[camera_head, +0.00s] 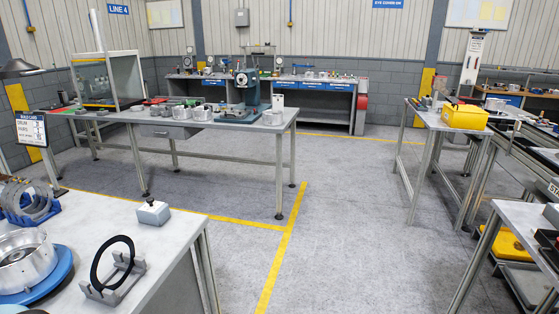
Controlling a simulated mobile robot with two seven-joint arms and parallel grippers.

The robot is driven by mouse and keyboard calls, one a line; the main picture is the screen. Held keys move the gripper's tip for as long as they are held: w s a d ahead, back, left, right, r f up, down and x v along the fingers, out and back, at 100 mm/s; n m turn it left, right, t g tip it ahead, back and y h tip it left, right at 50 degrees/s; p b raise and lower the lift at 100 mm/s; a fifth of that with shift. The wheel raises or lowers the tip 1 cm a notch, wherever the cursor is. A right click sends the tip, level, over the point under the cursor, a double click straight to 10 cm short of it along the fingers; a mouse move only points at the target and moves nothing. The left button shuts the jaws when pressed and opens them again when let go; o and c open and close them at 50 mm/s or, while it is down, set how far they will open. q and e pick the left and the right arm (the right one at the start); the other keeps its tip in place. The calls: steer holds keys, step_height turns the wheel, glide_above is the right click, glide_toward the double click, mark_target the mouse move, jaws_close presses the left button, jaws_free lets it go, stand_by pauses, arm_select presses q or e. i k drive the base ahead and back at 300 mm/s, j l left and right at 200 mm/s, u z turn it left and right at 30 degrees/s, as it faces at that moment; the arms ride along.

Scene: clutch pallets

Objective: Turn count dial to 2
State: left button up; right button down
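A small grey box with a dark knob on top (153,212) sits near the far right corner of the near left table (190,228). It may be the count dial, but it is too small for me to read any number or pointer. No other clear count dial shows. Neither of my grippers is in view.
On the near table are a black ring on a grey stand (112,264), a metal housing on a blue base (25,262) and rings in a blue holder (28,203). A long bench (200,117) stands behind. Right-hand tables hold a yellow case (464,117). The middle floor is clear.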

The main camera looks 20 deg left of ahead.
mark_target(149, 200)
steer(key=i+u, duration=0.6)
steer(key=u, duration=0.15)
steer(key=i+l+u, duration=0.15)
steer(key=u, duration=0.2)
steer(key=i+l, duration=0.05)
steer(key=i, duration=0.05)
